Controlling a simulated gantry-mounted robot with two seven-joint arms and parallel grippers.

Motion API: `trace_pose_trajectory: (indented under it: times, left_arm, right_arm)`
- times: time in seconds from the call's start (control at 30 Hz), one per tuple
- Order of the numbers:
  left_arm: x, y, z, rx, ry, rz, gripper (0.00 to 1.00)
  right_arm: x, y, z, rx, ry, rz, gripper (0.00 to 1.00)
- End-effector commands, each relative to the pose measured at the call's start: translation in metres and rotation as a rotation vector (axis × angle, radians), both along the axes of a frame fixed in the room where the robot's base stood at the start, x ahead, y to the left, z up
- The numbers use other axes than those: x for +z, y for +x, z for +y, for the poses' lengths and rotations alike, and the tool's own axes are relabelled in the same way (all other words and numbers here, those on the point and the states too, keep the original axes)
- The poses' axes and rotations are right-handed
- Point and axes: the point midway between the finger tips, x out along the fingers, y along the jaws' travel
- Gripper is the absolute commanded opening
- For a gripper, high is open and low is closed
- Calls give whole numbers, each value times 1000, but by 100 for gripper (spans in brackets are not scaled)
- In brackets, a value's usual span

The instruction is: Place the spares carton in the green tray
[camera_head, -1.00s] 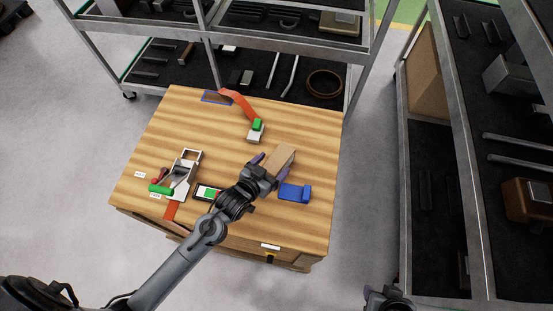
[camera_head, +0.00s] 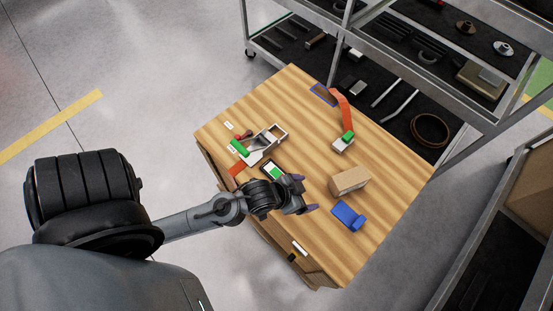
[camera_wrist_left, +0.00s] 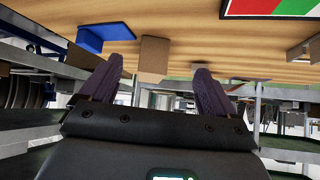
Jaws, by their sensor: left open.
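The spares carton is most likely the plain brown cardboard box (camera_head: 348,181) on the wooden table, right of the middle. It also shows in the left wrist view (camera_wrist_left: 153,60), beyond and between my fingers. My left gripper (camera_head: 305,194) is open and empty, low over the table's near side and apart from the carton. Its spread purple fingers show in the left wrist view (camera_wrist_left: 158,88). I cannot make out a clear green tray. A dark-framed flat piece with green and white (camera_head: 273,172) lies left of my gripper; in the wrist view it shows red and green (camera_wrist_left: 270,8).
A blue part (camera_head: 348,215) lies close to the carton's near side. A grey metal fixture (camera_head: 265,145) with a green handle (camera_head: 240,149) stands at the left. Shelving (camera_head: 400,100) stands behind the table.

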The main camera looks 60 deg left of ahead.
Motion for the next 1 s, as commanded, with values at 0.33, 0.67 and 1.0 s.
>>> trace_pose_trajectory:
  times: [0.33, 0.67, 1.0]
  left_arm:
    - [14, -80, 15, 3, 78, 401, 89]
    - [17, -93, 18, 1, 89, 461, 89]
    - [19, -85, 15, -43, 119, 438, 89]
  right_arm:
    - [0, 0, -2, 6, -10, 1, 43]
    - [0, 0, -2, 6, -8, 1, 43]
    - [2, 0, 0, 2, -2, 1, 43]
